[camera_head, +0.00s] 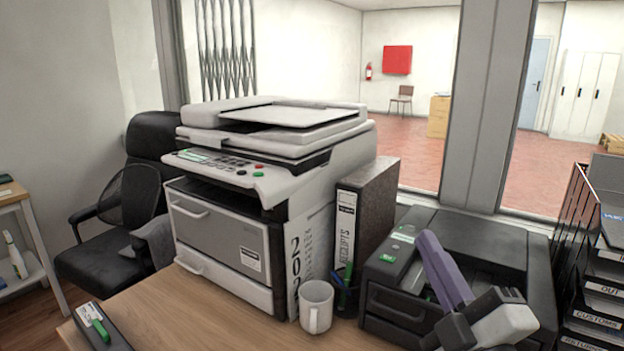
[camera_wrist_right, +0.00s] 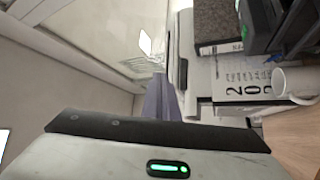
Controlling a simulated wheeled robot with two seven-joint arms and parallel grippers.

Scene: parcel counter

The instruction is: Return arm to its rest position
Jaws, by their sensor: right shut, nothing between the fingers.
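My right gripper (camera_head: 432,246) is in the lower right of the head view, in front of the black printer (camera_head: 480,240). Its purple fingers point up and to the left and are shut with nothing between them. The fingers also show in the right wrist view (camera_wrist_right: 161,100), near the middle. Part of my right arm (camera_head: 490,322) shows below them and hides some of the printer's front. My left gripper is not in view.
A large copier (camera_head: 225,240) stands on the wooden counter (camera_head: 165,315). A white mug (camera_head: 316,306), a pen cup (camera_head: 345,298) and a grey binder (camera_head: 365,210) stand between it and the printer. A black tray rack (camera_head: 595,300) stands at the right.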

